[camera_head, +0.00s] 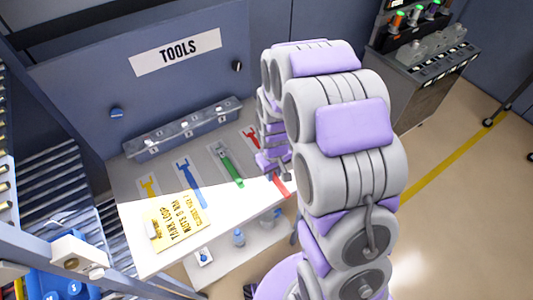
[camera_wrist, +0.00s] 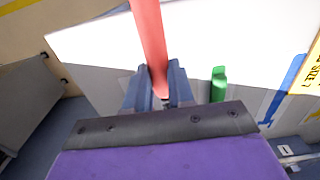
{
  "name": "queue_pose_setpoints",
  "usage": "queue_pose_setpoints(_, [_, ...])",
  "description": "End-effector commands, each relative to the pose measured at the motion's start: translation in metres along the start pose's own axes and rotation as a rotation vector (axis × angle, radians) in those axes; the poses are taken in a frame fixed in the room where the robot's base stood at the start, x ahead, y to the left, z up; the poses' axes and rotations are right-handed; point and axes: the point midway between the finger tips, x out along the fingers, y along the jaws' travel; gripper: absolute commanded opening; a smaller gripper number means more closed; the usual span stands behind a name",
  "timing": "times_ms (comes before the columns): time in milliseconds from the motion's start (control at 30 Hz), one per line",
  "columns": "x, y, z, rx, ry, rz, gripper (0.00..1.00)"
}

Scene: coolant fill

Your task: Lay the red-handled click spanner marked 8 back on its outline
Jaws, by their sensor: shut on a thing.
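My gripper (camera_wrist: 159,78) is shut on the red-handled spanner (camera_wrist: 148,35), whose handle runs up out of the wrist view from between the fingers. In the head view, the red handle (camera_head: 281,186) shows just left of my arm, by the right part of the tool shelf. My arm hides most of my gripper there. A red outline (camera_head: 251,138) shows on the shelf near the back right, partly behind my arm. The mark 8 cannot be read, and the spanner's head is hidden. I cannot tell whether the spanner touches the shelf.
The white shelf (camera_head: 143,246) also bears a green-handled tool (camera_head: 231,168), a blue outline (camera_head: 188,184), a yellow outline (camera_head: 149,187) and a yellow note card (camera_head: 178,226). A grey rail (camera_head: 184,130) lines the back under the TOOLS sign (camera_head: 175,52). A lower shelf holds small bottles.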

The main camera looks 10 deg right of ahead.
Motion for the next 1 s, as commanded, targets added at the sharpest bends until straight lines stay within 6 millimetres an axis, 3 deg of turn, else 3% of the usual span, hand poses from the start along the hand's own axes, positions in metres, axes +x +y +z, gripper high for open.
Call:
queue_pose_setpoints(167, [0.004, 0.007, -0.021, -0.005, 0.000, -0.001, 0.00])
queue_pose_setpoints(700, [0.013, 0.037, -0.117, -0.003, 0.004, 0.000, 0.00])
queue_pose_setpoints(1000, [0.015, 0.047, -0.146, -0.003, 0.001, -0.001, 0.00])
